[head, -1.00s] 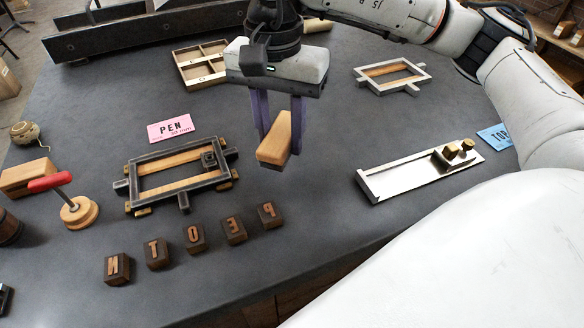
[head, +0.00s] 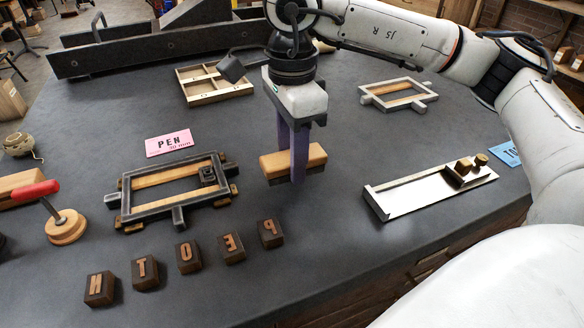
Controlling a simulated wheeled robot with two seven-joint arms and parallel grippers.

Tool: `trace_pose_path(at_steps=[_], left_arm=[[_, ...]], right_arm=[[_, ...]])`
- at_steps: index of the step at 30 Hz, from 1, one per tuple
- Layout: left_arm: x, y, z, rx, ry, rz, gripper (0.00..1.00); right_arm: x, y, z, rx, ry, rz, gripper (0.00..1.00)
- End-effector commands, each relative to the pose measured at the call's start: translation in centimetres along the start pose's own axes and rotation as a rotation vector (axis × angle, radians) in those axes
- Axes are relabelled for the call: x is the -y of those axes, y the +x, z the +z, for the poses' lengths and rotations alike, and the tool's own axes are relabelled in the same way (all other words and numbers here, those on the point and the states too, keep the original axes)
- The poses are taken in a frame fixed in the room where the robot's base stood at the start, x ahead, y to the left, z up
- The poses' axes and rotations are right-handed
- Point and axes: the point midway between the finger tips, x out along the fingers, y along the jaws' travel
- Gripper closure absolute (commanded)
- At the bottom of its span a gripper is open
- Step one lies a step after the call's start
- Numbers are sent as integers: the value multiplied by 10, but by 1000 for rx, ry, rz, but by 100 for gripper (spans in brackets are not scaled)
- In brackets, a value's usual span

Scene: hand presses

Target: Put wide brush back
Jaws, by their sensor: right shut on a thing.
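My right gripper (head: 298,166) comes down from the top of the head view with its purple fingers shut on the wide brush (head: 277,166). The brush has a light wooden back and a dark underside. It points left to right, close above the grey table or on it; I cannot tell if it touches. It is to the right of the dark metal frame and behind the row of letter blocks. My left gripper is not in view.
The dark frame (head: 129,205), letter blocks (head: 185,256), pink PEN card (head: 170,142), metal composing tray (head: 420,197) and red-handled tool (head: 66,226) stand around. A wooden compartment tray (head: 215,94) and pale frame (head: 365,98) lie behind.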

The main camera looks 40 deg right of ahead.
Motion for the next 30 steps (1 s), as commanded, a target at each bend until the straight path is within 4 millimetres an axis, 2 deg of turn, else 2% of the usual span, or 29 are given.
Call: trace_pose_path(at_steps=[5,16,17,20,30], left_arm=[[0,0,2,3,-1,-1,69],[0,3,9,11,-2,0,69],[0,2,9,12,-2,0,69],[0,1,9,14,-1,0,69],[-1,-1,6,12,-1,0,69]], right_arm=[[-1,26,-1,-2,0,2,87],[0,32,0,-1,-1,0,87],[0,32,0,-1,-1,0,64],[0,31,0,-1,-1,0,48],[0,28,0,-1,-1,0,47]])
